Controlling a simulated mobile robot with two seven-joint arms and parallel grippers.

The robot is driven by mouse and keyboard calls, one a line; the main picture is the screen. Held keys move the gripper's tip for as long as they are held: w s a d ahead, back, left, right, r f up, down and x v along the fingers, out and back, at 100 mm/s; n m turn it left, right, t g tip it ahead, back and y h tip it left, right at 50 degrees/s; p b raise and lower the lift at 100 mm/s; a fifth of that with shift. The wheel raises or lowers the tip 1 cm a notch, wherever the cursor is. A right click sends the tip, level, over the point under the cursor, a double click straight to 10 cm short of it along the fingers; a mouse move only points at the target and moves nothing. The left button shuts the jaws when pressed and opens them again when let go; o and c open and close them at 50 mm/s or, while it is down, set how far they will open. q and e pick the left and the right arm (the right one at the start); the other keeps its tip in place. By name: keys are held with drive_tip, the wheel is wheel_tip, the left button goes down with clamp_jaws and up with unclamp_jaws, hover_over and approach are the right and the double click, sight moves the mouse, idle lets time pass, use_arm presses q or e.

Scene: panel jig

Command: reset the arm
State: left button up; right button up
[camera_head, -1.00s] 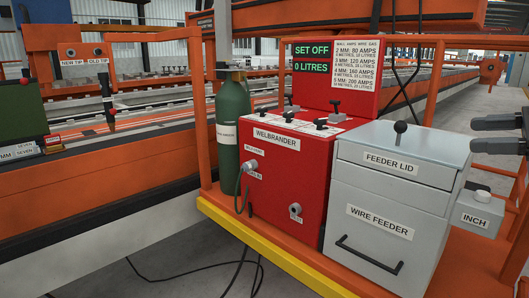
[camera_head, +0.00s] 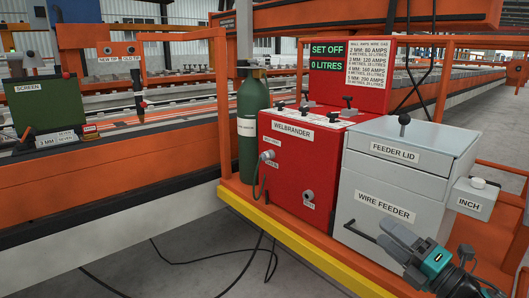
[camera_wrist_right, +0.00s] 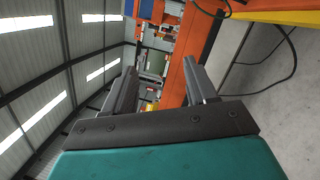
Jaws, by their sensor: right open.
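My right gripper (camera_head: 386,237) is at the lower right of the head view, in front of the lower part of the grey wire feeder (camera_head: 380,190) and near its black handle. Its teal and black wrist reaches in from the bottom right corner. In the right wrist view its two dark fingers (camera_wrist_right: 160,82) stand wide apart with nothing held between them. I cannot tell whether the gripper touches the feeder. My left gripper is not in view.
The red Welbrander box (camera_head: 295,170) and green gas cylinder (camera_head: 251,125) stand left of the feeder on an orange platform with a yellow edge (camera_head: 290,245). The inch button box (camera_head: 474,198) is right. A green screen panel (camera_head: 45,105) is far left. Cables lie on the floor.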

drive_tip(key=s+a+f+m+g+h, duration=0.35)
drive_tip(key=s+a+f+m, duration=0.35)
drive_tip(key=s+f+m, duration=0.4)
drive_tip(key=s+a+f+m+g+h, duration=0.2)
drive_tip(key=s+a+f+m+h, duration=0.2)
drive_tip(key=s+a+f+m, duration=0.7)
use_arm(q)
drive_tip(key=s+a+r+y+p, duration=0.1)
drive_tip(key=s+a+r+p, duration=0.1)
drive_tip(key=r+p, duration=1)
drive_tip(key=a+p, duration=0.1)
drive_tip(key=p, duration=0.5)
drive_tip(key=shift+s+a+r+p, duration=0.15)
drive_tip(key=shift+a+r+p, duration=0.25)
use_arm(e)
drive_tip(key=d+r+m, duration=0.2)
drive_tip(key=d+r, duration=0.2)
drive_tip(key=r, duration=0.3)
drive_tip(key=d+r+m, duration=0.2)
drive_tip(key=d+r, duration=0.1)
drive_tip(key=r, duration=0.4)
drive_tip(key=shift+d+g+h, duration=0.35)
drive_tip(key=shift+g+h, duration=0.1)
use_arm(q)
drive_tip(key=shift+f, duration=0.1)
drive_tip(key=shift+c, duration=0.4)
use_arm(e)
drive_tip(key=shift+c, duration=0.5)
